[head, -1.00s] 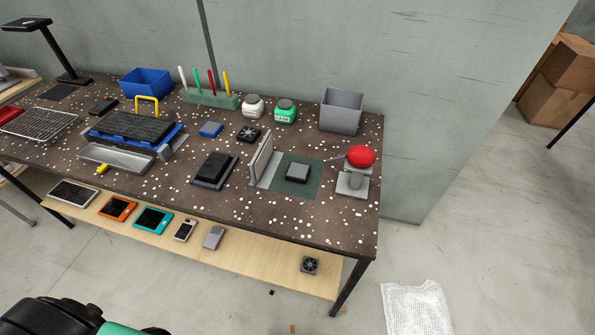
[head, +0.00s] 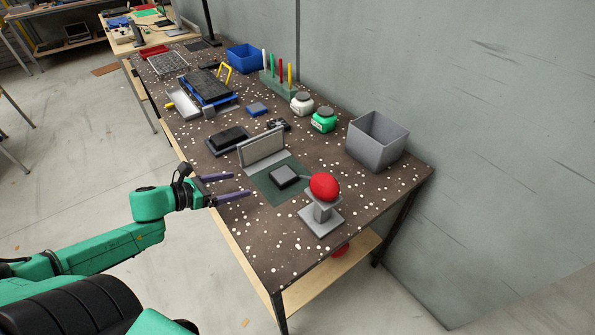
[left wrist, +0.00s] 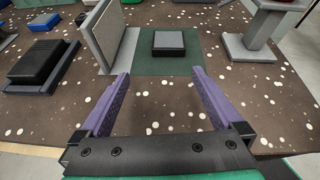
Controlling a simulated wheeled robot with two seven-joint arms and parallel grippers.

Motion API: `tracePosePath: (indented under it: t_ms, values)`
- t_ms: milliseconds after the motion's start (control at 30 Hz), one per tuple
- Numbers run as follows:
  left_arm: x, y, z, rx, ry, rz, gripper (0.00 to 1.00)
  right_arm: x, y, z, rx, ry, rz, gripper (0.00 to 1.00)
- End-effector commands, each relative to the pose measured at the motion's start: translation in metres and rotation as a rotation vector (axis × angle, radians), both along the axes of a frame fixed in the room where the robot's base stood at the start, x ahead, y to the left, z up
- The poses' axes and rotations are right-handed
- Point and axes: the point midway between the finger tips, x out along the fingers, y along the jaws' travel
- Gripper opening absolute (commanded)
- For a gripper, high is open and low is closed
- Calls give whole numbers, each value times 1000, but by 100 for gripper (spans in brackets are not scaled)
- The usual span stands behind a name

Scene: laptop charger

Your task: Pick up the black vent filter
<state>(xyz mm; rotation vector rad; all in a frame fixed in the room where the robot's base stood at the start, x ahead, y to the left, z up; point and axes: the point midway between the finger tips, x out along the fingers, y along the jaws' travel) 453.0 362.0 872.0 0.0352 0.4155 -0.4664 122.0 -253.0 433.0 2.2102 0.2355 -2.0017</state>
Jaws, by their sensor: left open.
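The fingers also show in the left wrist view (left wrist: 160,74). My right gripper is not in view.
A grey upright plate (head: 262,149) stands left of the block. A red knob on a grey stand (head: 324,187) is to its right. A black block on a dark blue base (head: 228,139) lies farther left. A grey bin (head: 378,141) stands at the back.

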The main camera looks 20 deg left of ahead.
Motion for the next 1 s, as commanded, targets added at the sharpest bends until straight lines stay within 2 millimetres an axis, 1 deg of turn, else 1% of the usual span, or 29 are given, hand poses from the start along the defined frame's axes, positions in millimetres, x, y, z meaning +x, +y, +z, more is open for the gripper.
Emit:
tracePosePath:
  t_ms: [33,100,167,300,400,467,700,867,1000]
  values:
    - [2,-11,4,29,-23,-51,100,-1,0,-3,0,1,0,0]
    - [7,-20,4,49,-42,-82,100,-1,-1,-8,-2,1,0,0]
    - [16,-25,-1,51,-46,-83,100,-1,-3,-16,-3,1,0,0]
    - [40,-38,-15,52,-47,-80,100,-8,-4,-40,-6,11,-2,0]
    - [53,-45,-21,50,-47,-78,100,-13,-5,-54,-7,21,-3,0]
    - [59,-48,-24,52,-46,-76,100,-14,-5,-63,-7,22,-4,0]
    - [75,-57,-28,47,-42,-72,100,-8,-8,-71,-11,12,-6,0]
    - [80,-59,-28,48,-41,-69,100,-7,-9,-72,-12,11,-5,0]
    - [89,-64,-31,48,-44,-71,100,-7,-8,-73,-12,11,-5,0]
